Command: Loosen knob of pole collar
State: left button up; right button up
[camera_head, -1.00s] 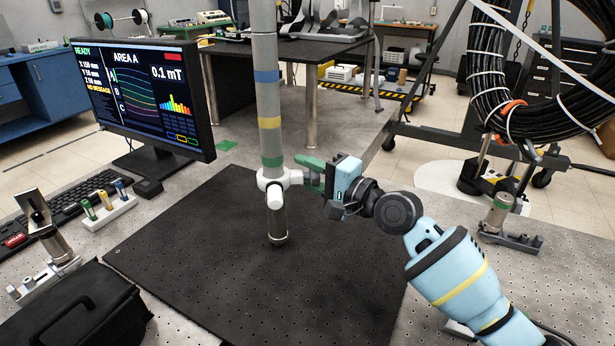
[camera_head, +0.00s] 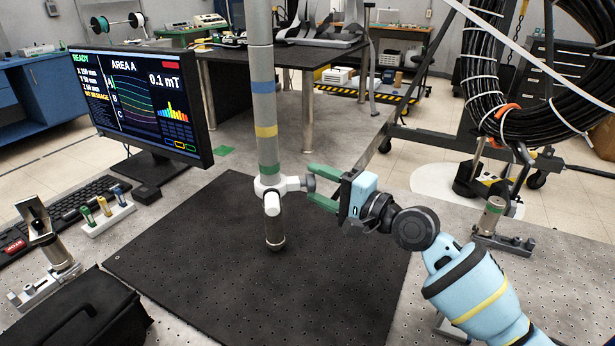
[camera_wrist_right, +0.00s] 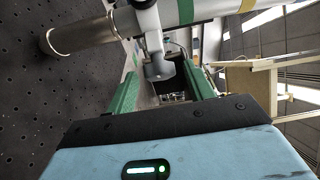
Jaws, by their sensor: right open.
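The grey pole (camera_head: 263,110) with blue, yellow and green bands stands upright over the black mat. A white collar (camera_head: 271,186) sits around its lower part, just under the green band. The collar's grey knob (camera_head: 308,184) points right, toward my right gripper (camera_head: 309,183). That gripper is open, with green fingers on either side of the knob's outer end and clear of it. In the right wrist view the knob (camera_wrist_right: 158,69) shows between the open fingers, near their tips. My left gripper is not in view.
A black perforated mat (camera_head: 200,270) lies under the pole. A monitor (camera_head: 140,105) and keyboard (camera_head: 60,215) stand at the left, with a black case (camera_head: 75,315) in front. A metal fixture (camera_head: 490,225) stands at the right. The mat around the pole is clear.

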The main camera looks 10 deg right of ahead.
aim_at(315, 184)
jog(key=v, duration=0.2)
jog(key=shift+s+d, duration=0.2)
jog(key=shift+d, duration=0.05)
jog(key=shift+s+d, duration=0.4)
